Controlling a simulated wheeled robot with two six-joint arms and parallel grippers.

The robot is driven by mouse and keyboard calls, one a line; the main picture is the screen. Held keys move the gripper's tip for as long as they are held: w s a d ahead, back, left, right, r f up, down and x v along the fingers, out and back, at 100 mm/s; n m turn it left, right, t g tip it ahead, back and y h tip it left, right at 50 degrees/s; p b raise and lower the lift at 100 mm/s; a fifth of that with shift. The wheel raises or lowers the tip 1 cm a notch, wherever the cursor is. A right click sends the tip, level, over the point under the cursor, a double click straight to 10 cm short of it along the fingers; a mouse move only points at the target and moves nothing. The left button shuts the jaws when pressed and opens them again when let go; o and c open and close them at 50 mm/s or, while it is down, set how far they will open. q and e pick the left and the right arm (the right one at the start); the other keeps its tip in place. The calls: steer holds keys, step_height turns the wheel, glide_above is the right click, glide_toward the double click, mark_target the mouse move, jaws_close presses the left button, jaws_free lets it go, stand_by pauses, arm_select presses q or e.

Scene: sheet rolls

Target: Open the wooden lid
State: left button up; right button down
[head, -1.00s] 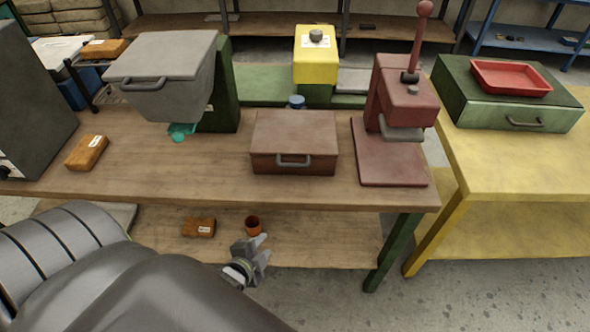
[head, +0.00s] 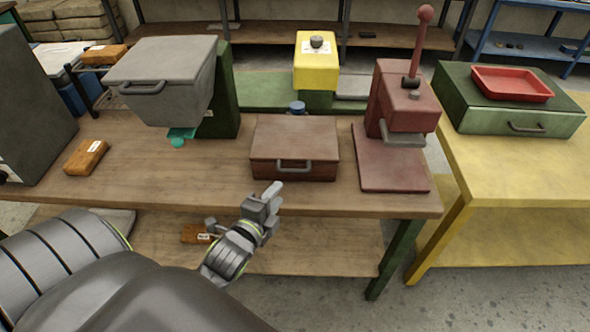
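The brown wooden lid (head: 296,135) lies closed on a low box (head: 325,168) in the middle of the wooden workbench. A grey bar handle (head: 294,163) is on the lid's front. My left gripper (head: 275,197) is in front of the box and below the handle, by the bench's front edge. It is apart from the handle, with its fingers a little spread and nothing between them. My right gripper is not in view.
A maroon lever press (head: 395,155) stands right of the box. A grey hopper (head: 163,80) on a green stand is at the left, and an orange-brown package (head: 87,157) lies near it. The bench top (head: 205,180) left of the box is clear.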

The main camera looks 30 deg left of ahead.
mark_target(295, 170)
arm_select(q)
steer(key=x, duration=1.1)
steer(key=shift+w+f, duration=0.1)
steer(key=shift+w, duration=0.2)
steer(key=shift+c, duration=0.3)
jaws_close()
